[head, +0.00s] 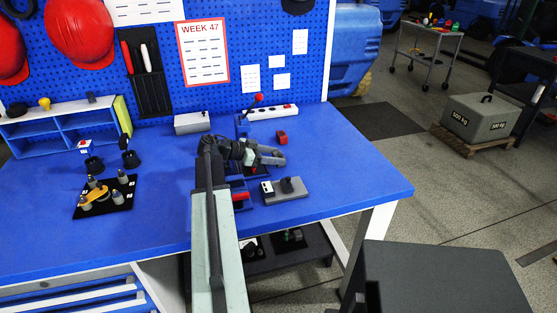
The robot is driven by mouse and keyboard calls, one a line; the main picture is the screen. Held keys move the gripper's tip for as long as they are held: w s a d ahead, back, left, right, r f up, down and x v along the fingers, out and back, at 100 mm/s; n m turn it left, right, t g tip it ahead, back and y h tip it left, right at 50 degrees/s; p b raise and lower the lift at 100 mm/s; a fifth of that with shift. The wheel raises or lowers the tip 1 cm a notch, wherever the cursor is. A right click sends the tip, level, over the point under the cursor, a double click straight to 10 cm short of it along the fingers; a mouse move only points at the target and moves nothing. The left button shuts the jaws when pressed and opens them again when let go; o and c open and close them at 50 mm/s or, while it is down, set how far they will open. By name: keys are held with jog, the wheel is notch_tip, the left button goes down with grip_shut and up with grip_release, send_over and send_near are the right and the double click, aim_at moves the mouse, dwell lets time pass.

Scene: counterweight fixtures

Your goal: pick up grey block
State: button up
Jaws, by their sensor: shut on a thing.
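My gripper (270,156) is above the middle-right part of the blue bench, at the end of my arm. It is shut on a small grey piece, which I take to be the grey block (266,158). The dark jaws and the arm hide much of it, and its full shape is hard to make out. I cannot tell how far it is above the bench.
A grey plate fixture (290,194) with a black knob stands just in front of my gripper, and a small red block (281,137) lies behind it. A black tray with pegs (105,198) is at left. The bench's right end (370,185) is clear.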

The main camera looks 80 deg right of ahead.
notch_tip(320, 180, up, 17)
jog(key=p, duration=1.7)
jog(key=shift+r, duration=0.1)
